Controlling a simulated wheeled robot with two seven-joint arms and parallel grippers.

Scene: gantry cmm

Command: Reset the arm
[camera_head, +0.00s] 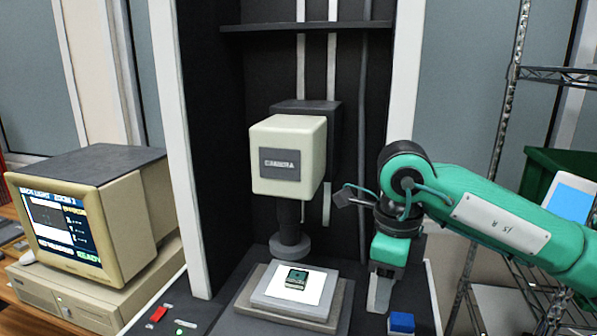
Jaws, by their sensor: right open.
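My right arm (500,215) is green and comes in from the right, bent downward at a dark wrist. My right gripper (378,305) points down beside the measuring stage, to its right, and is open with nothing seen between its fingers. A small blue block (402,322) lies just right of and below the fingertips; I cannot tell its exact distance from them. A small dark green part (297,278) lies on the lit white plate (272,288) of the stage, under the camera head (287,157). My left gripper is not in view.
The machine's white upright (405,75) stands close behind my right arm. A computer monitor (65,230) is at the left. A wire rack (503,110) with a green bin (540,170) stands at the right.

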